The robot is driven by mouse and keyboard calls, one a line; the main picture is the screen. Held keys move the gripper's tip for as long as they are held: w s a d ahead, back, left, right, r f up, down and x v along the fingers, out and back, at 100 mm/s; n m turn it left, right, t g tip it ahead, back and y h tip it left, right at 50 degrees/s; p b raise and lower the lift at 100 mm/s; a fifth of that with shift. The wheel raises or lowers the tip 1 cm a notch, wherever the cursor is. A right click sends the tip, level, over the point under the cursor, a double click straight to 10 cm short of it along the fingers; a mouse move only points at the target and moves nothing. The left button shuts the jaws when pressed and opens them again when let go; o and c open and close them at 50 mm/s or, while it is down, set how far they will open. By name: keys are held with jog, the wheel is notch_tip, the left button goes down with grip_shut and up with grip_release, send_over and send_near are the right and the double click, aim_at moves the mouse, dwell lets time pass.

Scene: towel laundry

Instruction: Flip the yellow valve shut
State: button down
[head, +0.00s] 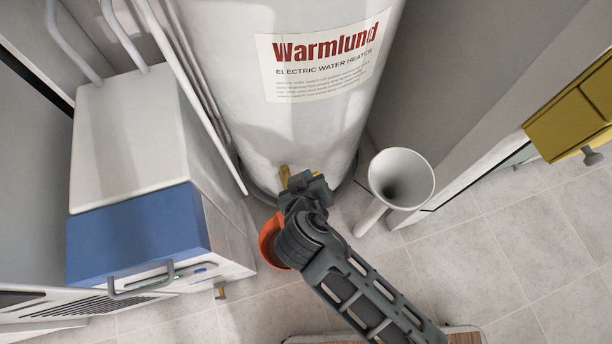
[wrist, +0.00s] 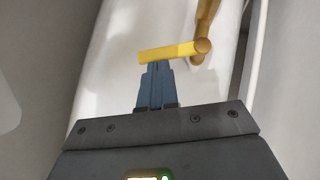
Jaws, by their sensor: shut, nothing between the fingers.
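The yellow valve (head: 284,175) sits low on the front of the white water heater (head: 255,120). In the wrist view its flat yellow lever (wrist: 165,53) points left from the brass valve body (wrist: 202,46), roughly crosswise to the brass pipe. My gripper (head: 301,181) is at the valve, to its right in the head view. In the wrist view its blue-grey fingers (wrist: 156,70) are together and empty, with their tips right at the lever's lower edge. I cannot tell whether they touch it. My gripper partly hides the valve in the head view.
A white funnel-topped pipe (head: 401,180) stands close to the right of my gripper. A white and blue cabinet (head: 135,240) with a handle is on the left. A yellow box (head: 570,115) is at the far right. Tiled floor (head: 510,240) lies open at the lower right.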

jog(key=shift+w+d+f+m+g+y+p, duration=0.25)
jog(key=shift+d+f+m+g+y+p, duration=0.3)
jog(key=shift+d+f+y+p, duration=0.45)
jog(key=shift+a+r, duration=0.1)
jog(key=shift+r, duration=0.05)
jog(key=shift+r+p, duration=0.65)
jog(key=shift+p, duration=0.05)
jog(key=w+r+p+v, duration=0.1)
jog(key=p+v, duration=0.4)
jog(key=v, duration=0.7)
jog(key=shift+w+d, duration=0.15)
jog(key=shift+d, duration=0.15)
jog(key=shift+r, duration=0.1)
